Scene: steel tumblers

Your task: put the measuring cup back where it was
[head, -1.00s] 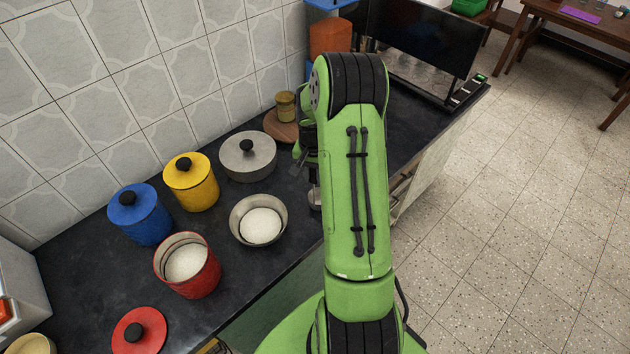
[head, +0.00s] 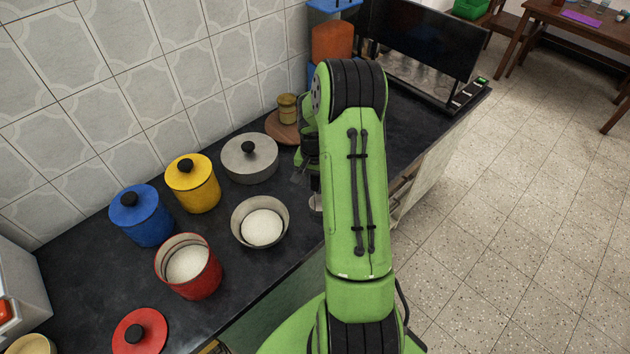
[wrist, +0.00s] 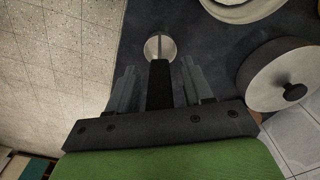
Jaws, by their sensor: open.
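The measuring cup (wrist: 160,47) is small, round and steel, with a dark handle (wrist: 160,85). In the wrist view it is on the dark counter, just beyond my fingertips. My gripper (wrist: 159,66) is open, with one finger on each side of the handle and a visible gap on both sides. In the head view only a sliver of the cup (head: 315,202) shows beside my green arm. My gripper (head: 307,172) is partly hidden there by the arm.
A steel bowl of white powder (head: 262,228) stands left of the cup. A lidded grey pot (head: 249,158) is behind it. Red (head: 190,275), yellow (head: 192,183) and blue (head: 141,215) canisters stand farther left. The counter's front edge is close to the cup.

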